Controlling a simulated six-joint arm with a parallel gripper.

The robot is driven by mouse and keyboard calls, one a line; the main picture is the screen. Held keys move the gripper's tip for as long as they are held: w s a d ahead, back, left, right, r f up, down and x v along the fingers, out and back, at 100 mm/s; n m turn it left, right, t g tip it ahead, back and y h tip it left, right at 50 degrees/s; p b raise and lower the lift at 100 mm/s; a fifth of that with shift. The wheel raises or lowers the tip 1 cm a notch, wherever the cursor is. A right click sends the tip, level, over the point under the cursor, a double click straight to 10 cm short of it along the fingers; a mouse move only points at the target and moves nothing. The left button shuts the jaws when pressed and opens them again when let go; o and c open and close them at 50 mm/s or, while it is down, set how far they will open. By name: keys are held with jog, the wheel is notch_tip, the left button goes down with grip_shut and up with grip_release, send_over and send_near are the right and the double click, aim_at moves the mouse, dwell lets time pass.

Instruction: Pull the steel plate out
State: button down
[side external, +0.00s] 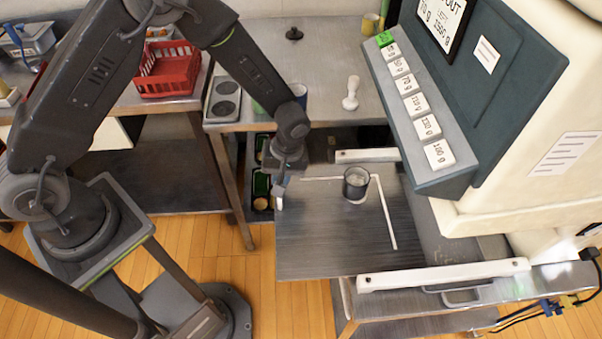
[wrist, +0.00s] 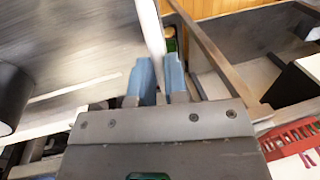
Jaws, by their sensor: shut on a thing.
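The steel plate (side external: 325,249) extends out from the machine at the level of its white side rails. White L-shaped lines mark its top, and a dark cup (side external: 356,184) with pale contents stands upright on it. In the wrist view the plate (wrist: 75,45) fills the upper left, with part of the cup (wrist: 12,92) at the left edge. My gripper (side external: 279,194) is at the plate's left edge. Its blue fingers (wrist: 163,78) are shut on a white strip (wrist: 152,28) along that edge, apparently the plate's handle. The exact contact is partly hidden.
The machine (side external: 520,120) with labelled buttons stands at right. White rails (side external: 445,275) flank the plate. A steel counter (side external: 325,75) with a white pestle-like object (side external: 351,93) lies behind, and a red basket (side external: 168,70) sits at back left. Open floor (side external: 235,258) shows left of the plate.

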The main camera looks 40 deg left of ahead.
jog(key=s+a, duration=0.6)
jog(key=c, duration=1.1)
grip_release()
jog(key=shift+c, duration=0.2)
notch_tip(320, 180, up, 14)
jog(key=w+d, duration=0.2)
jog(key=shift+f, duration=0.2)
